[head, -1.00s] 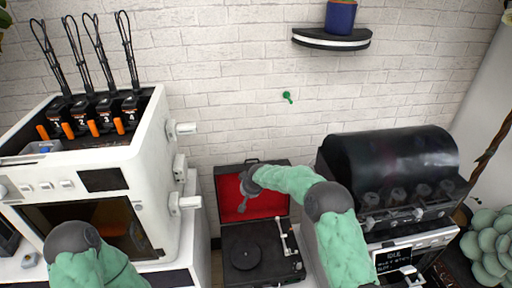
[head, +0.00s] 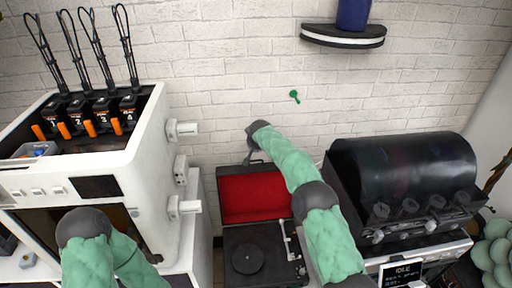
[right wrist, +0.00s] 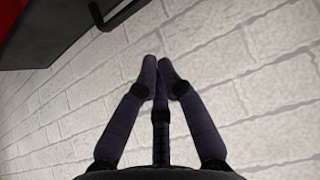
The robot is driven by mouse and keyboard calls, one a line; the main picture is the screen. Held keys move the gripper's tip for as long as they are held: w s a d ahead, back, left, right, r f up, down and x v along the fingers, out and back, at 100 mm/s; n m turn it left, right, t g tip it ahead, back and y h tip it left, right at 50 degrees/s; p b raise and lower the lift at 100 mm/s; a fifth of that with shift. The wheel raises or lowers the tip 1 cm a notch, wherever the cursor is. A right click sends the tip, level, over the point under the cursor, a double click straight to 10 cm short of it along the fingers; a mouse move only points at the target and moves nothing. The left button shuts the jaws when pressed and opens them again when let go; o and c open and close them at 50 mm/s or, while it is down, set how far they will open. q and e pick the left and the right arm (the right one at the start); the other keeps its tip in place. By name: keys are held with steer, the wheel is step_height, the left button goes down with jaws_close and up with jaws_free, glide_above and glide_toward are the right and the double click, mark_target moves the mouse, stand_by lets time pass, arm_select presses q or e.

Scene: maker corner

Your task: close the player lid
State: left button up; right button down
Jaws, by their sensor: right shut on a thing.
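The record player (head: 262,252) stands between the white machine and the dark-domed machine, with a black platter and a pale tonearm. Its red-lined lid (head: 250,195) is open, standing up at the back by the brick wall. My right gripper (head: 251,157) is at the lid's top edge, near its black handle. In the right wrist view its fingers (right wrist: 158,66) are drawn together, with nothing visible between the tips. The lid's corner (right wrist: 45,30) and handle (right wrist: 120,12) show there at upper left, apart from the fingertips. My left gripper is out of sight; only its arm shows.
A white machine (head: 150,150) with protruding knobs stands left of the player. A machine with a dark domed cover (head: 405,170) stands right, close to my right arm. A wall shelf (head: 343,36) holds a blue pot (head: 353,14). The wall above the lid is clear except for a small green item (head: 294,97).

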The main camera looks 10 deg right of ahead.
mark_target(256, 164)
steer(key=shift+s+f+b, duration=0.2)
steer(key=shift+f+b, duration=0.55)
steer(key=shift+f, duration=0.3)
steer(key=shift+s+f+b, duration=0.15)
steer(key=shift+f+b, duration=0.55)
steer(key=shift+f, duration=0.35)
